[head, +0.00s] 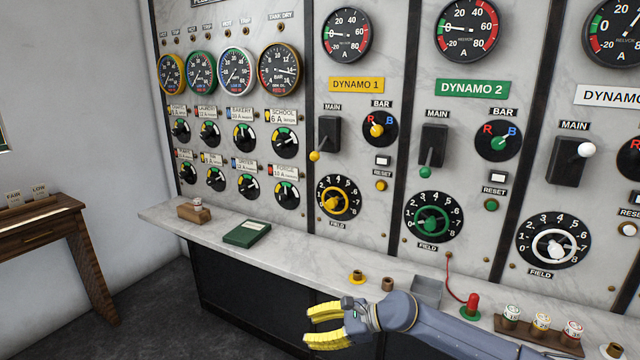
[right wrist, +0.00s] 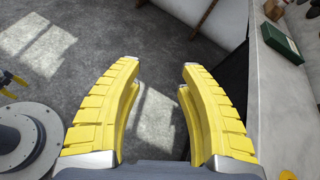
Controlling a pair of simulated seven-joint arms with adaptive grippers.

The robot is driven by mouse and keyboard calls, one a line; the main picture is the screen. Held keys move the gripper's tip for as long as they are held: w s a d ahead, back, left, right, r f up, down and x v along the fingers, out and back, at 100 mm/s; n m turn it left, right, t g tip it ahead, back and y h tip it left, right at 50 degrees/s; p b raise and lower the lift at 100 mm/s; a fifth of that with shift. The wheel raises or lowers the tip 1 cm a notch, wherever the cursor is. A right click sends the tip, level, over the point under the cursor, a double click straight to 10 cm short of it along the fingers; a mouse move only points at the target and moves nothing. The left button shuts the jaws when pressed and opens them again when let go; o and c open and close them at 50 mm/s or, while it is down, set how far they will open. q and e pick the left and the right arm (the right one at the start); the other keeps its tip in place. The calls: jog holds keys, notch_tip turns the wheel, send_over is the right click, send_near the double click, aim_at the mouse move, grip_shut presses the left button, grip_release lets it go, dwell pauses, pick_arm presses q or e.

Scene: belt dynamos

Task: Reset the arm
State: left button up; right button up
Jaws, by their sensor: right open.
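My right gripper (head: 326,326) is in the head view at the bottom centre, with yellow fingers pointing left. It is in front of the marble ledge (head: 290,262) of the switchboard. In the right wrist view its two fingers (right wrist: 160,85) are spread apart with only grey floor (right wrist: 150,30) between them, so it is open and empty. My right arm (head: 440,330) comes in from the lower right along the ledge. My left gripper does not show in the head view.
The ledge holds a green book (head: 247,233), a wooden block (head: 194,213), a yellow-based peg (head: 357,277), a grey tray (head: 427,290), a red plug (head: 472,305) and a rack of jars (head: 541,325). A wooden desk (head: 40,215) stands left. Floor between is clear.

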jog(key=s+a+r+m+t+y, duration=0.4)
jog(key=a+r+m+t, duration=0.15)
jog(key=m, duration=0.35)
jog(key=s+d+f+m+t+h, duration=0.25)
jog(key=d+m+h, duration=0.25)
jog(key=d+m, duration=0.3)
jog(key=s+d+f+m+t+h, duration=0.15)
jog(key=d+m+t+h, duration=0.35)
jog(key=m, duration=0.5)
jog(key=s+d+f+m+t+h, duration=0.2)
jog(key=d+f+m+h, duration=0.1)
jog(key=d+m+h, duration=0.45)
jog(key=s+d+f+m+g+h, duration=0.2)
jog(key=s+d+f+m+g, duration=0.4)
jog(key=s+d, duration=0.5)
jog(key=s+d+f+m+g+h, duration=0.35)
jog(key=s+d+f+m, duration=0.3)
jog(key=s, duration=0.75)
jog(key=s+a+f+m+g+y, duration=0.1)
jog(key=s+a+f+g+y, duration=0.15)
jog(key=f, duration=1.35)
jog(key=s+a+f+g+y, duration=0.1)
jog(key=a+f+y, duration=0.15)
jog(key=f, duration=1.35)
jog(key=s+f+m+g, duration=0.3)
jog(key=s+f, duration=1.6)
jog(key=s, duration=0.2)
jog(key=shift+s+a+f+y, duration=0.15)
jog(key=shift+f+y, duration=0.15)
jog(key=shift+f, duration=0.05)
